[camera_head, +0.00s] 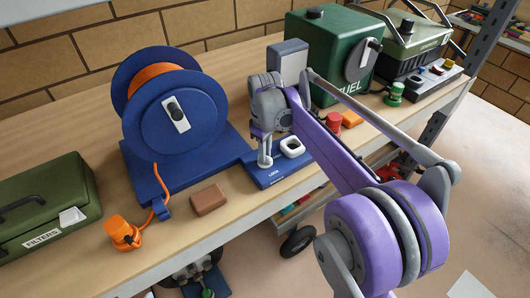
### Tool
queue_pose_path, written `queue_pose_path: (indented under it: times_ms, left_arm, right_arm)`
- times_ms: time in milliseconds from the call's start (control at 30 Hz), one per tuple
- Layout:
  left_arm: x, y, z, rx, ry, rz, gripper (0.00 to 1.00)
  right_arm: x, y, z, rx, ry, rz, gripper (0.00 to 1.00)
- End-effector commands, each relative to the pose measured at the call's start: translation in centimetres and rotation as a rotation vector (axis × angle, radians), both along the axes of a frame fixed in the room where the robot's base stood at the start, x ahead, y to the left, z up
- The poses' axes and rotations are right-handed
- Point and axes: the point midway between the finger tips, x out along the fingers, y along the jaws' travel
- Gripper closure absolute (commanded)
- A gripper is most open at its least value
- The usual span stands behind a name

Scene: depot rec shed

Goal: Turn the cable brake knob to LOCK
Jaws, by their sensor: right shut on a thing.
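The cable reel (175,112) is a blue drum with orange cable, standing on a blue base on the workbench. A flat blue plate (262,181) with small white lettering extends from its right side. My right gripper (265,160) points down over this plate, beside the lettering, and is shut on the brake knob, which its fingers mostly hide. I cannot read which way the knob points. A white rounded-square piece with a dark centre (292,146) sits on the plate just right of the fingers. My left gripper is not in view.
A brown block (208,199), an orange plug (123,233) and a green filters box (46,207) are at the left front. A green fuel can (330,54), a red knob (334,121) and an orange block (351,119) stand to the right. My purple arm crosses the bench's front edge.

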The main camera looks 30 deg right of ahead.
Motion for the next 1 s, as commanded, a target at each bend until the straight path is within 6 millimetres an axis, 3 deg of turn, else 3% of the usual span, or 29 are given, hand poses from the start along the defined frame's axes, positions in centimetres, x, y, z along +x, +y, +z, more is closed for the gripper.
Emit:
queue_pose_path:
  times_ms: [500,1000]
  left_arm:
    - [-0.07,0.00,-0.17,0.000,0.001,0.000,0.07]
    - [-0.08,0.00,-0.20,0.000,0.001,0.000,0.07]
  right_arm:
    - [0.02,-0.04,0.06,-0.001,0.000,-0.344,1.00]
    - [0.02,-0.04,0.07,-0.001,0.000,-0.414,1.00]
